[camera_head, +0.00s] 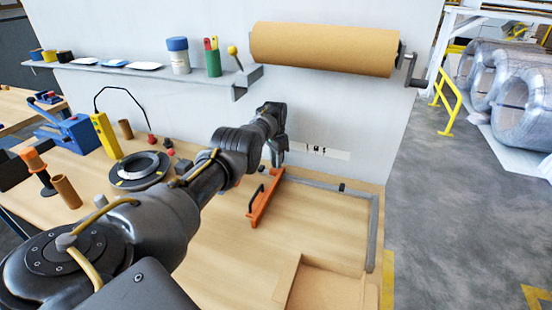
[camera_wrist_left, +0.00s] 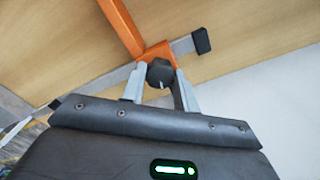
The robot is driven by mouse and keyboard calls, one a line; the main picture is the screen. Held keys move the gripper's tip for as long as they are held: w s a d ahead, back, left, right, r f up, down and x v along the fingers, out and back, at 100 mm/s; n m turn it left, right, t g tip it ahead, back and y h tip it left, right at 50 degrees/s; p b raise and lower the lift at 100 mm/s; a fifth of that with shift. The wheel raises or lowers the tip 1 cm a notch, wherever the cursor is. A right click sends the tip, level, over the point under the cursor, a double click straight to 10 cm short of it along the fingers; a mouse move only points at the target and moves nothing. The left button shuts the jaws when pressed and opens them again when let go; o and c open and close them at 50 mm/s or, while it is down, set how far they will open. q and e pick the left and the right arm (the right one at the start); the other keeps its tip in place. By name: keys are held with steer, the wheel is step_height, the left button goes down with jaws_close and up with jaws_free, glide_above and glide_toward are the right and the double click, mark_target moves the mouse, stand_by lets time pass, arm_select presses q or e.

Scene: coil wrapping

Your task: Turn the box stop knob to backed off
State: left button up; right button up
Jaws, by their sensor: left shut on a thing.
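The box stop is an orange bar (camera_head: 262,203) lying across the wooden table at the wall end of a grey rail (camera_head: 325,184). Its dark knob (camera_wrist_left: 160,73) has a pale mark on its face and sits on an orange block at the rail. My left gripper (camera_wrist_left: 160,88) is shut on the knob, with one finger on each side of it. In the head view my left gripper (camera_head: 277,155) reaches down near the wall at the bar's far end, and it hides the knob there. My right gripper is not in view.
A brown paper roll (camera_head: 325,48) and a shelf (camera_head: 160,72) with containers are on the wall above. A dark ring (camera_head: 138,170) and several tools lie left of my arm. A cardboard piece (camera_head: 325,288) lies at the front.

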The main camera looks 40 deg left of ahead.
arm_select(q)
steer(key=n, duration=0.4)
steer(key=shift+n+p, duration=0.3)
steer(key=shift+p, duration=0.1)
steer(key=n, duration=0.3)
steer(key=shift+n, duration=0.4)
steer(key=n, duration=0.4)
steer(key=shift+s+f, duration=0.1)
steer(key=n, duration=0.4)
steer(key=shift+d+t, duration=0.1)
steer(key=shift+t, duration=0.2)
steer(key=n+b, duration=0.1)
steer(key=n, duration=0.2)
steer(key=shift+f+n, duration=0.1)
steer(key=shift+n, duration=0.3)
steer(key=n+b, duration=0.1)
steer(key=n, duration=0.2)
steer(key=shift+n, duration=0.3)
steer(key=n+b, duration=0.2)
steer(key=n, duration=0.2)
steer(key=shift+f+y+b, duration=0.1)
steer(key=shift+y+b, duration=0.2)
steer(key=shift+d+n+b, duration=0.1)
steer(key=shift+n+b, duration=0.75)
steer(key=shift+n, duration=1.35)
